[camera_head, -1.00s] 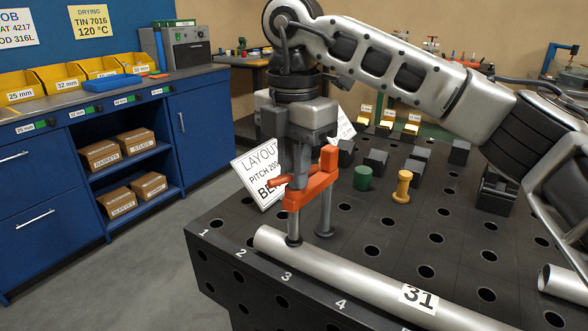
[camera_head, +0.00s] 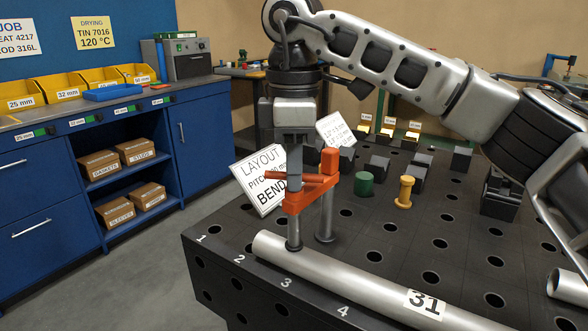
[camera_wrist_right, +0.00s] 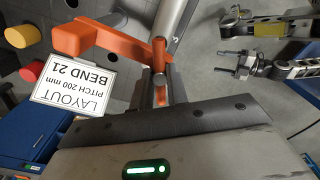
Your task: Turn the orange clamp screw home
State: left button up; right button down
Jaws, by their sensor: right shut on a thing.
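The orange clamp (camera_head: 312,196) stands on the dark table, its grey post (camera_head: 326,220) beside the steel tube (camera_head: 340,278). Its grey screw (camera_head: 294,226) reaches down to the tube near its left end. The orange cross handle (camera_head: 283,176) lies about level above the clamp arm. My right gripper (camera_head: 293,166) points straight down over the screw and is shut on the handle; its fingertips are hard to make out. In the right wrist view the clamp arm (camera_wrist_right: 90,38) and the handle (camera_wrist_right: 160,72) show just beyond the gripper.
A layout sign (camera_head: 262,182) stands behind the clamp. A green cylinder (camera_head: 364,184) and a yellow peg (camera_head: 404,192) stand to the right, with several dark blocks behind. A blue cabinet (camera_head: 202,128) stands at left, with clear floor before it.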

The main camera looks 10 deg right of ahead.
jog(key=shift+r+m, duration=0.1)
jog(key=shift+m, duration=0.4)
dwell(0.3)
jog(key=c, duration=1.4)
grip_release()
jog(key=shift+o, duration=0.2)
pick_arm(q)
jog(key=r+p, duration=0.1)
jog(key=p, duration=0.3)
jog(key=shift+a+r, duration=0.15)
jog(key=shift+r, duration=0.25)
pick_arm(e)
notch_tip(320, 180, up, 16)
